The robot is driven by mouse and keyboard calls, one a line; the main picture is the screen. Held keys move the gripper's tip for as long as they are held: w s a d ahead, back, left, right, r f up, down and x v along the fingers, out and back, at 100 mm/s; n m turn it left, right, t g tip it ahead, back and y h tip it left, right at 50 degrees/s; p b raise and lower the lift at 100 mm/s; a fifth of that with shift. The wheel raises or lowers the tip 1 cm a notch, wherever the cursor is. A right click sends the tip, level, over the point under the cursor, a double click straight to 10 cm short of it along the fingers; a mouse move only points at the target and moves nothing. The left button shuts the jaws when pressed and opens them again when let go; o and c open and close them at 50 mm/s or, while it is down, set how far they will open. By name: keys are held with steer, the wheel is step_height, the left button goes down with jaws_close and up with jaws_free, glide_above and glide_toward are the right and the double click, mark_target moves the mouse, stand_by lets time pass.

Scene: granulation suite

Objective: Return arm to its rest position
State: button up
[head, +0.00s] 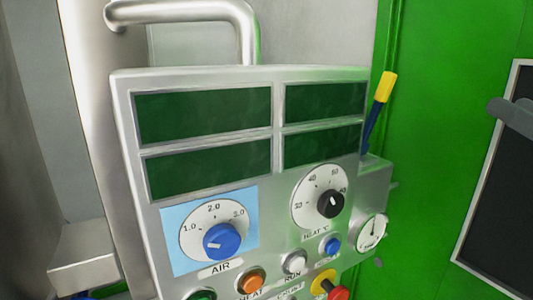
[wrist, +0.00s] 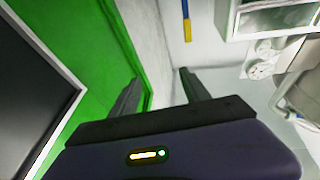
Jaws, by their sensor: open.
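My gripper (wrist: 160,77) shows in the wrist view, with its two dark fingers apart and nothing between them. It points toward the corner where a green panel meets a pale wall.
A metal control panel (head: 275,150) with dark displays, a blue AIR knob (head: 221,239) and a black HEAT knob (head: 330,204) fills the head view. A yellow-tipped dark blue rod (head: 385,87) stands at its right; it also shows in the wrist view (wrist: 187,28). A dark framed board (head: 500,190) is at right.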

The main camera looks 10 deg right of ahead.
steer(key=s+d+f+m+h, duration=0.2)
steer(key=d+f+m+h, duration=0.1)
steer(key=f+m+h, duration=0.95)
steer(key=s+a+f+n+g+y, duration=0.1)
steer(key=s+a+f+n, duration=0.15)
steer(key=a+f, duration=0.4)
steer(key=s+a+f+n+g, duration=0.1)
steer(key=s+a+f, duration=0.2)
steer(key=f, duration=0.7)
steer(key=s+a+f+n+g+y, duration=0.2)
steer(key=s+a+f+n+y, duration=0.2)
steer(key=s+a+f, duration=0.3)
steer(key=s+a+f+n+g+y, duration=0.2)
steer(key=s+a+f+n+y, duration=0.2)
steer(key=s+a+f, duration=0.4)
steer(key=s+f+y, duration=0.1)
steer(key=s, duration=0.3)
steer(key=shift+s+g, duration=0.25)
steer(key=shift+g, duration=0.05)
steer(key=shift+o, duration=0.2)
